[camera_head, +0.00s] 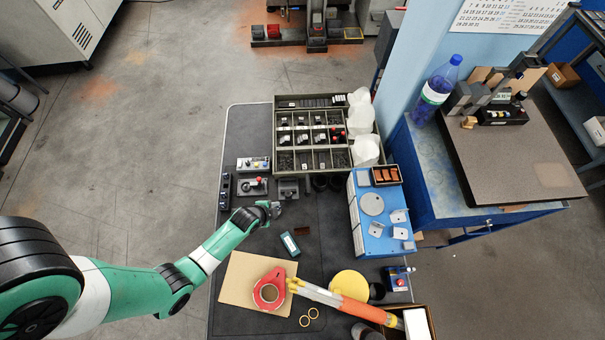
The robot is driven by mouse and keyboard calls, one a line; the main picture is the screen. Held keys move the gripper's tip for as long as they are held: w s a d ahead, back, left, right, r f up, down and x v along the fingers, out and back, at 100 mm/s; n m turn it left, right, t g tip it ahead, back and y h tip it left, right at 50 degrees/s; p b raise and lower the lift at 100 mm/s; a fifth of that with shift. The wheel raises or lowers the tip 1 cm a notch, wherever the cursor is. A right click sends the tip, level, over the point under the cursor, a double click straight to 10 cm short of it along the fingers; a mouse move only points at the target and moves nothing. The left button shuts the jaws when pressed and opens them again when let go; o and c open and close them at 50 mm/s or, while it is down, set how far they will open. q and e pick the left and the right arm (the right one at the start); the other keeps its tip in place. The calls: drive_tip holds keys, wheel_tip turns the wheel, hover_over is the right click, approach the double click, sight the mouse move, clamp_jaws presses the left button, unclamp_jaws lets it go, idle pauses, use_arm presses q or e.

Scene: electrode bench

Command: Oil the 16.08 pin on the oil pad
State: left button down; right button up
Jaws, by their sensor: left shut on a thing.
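My left gripper (275,209) is over the dark bench mat (238,190), just below the small fixtures at the mat's upper part. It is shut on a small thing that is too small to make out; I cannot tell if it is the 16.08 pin. A round yellow pad (350,285) lies at the lower right of the mat, well away from this gripper. A small dark brown piece (302,231) lies nearer, right of and below it. I cannot tell for sure which one is the oil pad. My right gripper is not in view.
A compartment tray (277,140) with several small parts stands behind. A blue box (372,240) is at the right. A red tape roll (269,289) lies on a brown board (235,285). A teal box (290,244) lies close below the gripper. An orange-and-white object (345,303) lies in front.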

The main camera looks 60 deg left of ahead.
use_arm(q)
drive_tip(key=shift+n+t+y, duration=0.3)
drive_tip(key=shift+n+y, duration=0.1)
drive_tip(key=a+f+b, duration=0.1)
drive_tip(key=f+b, duration=0.1)
drive_tip(key=s+f+b, duration=0.1)
drive_tip(key=f+b, duration=0.1)
drive_tip(key=f, duration=0.1)
drive_tip(key=s+a+f+b, duration=0.1)
drive_tip(key=f+b, duration=0.1)
drive_tip(key=shift+a+f, duration=0.3)
drive_tip(key=shift+a, duration=0.05)
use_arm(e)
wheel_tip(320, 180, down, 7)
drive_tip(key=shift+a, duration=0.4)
use_arm(q)
drive_tip(key=shift+r, duration=0.1)
drive_tip(key=shift+s+f+b, duration=0.1)
drive_tip(key=shift+f+b, duration=0.6)
drive_tip(key=shift+f, duration=0.05)
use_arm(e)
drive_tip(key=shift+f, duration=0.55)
use_arm(q)
wheel_tip(320, 180, up, 7)
drive_tip(key=p, duration=0.7)
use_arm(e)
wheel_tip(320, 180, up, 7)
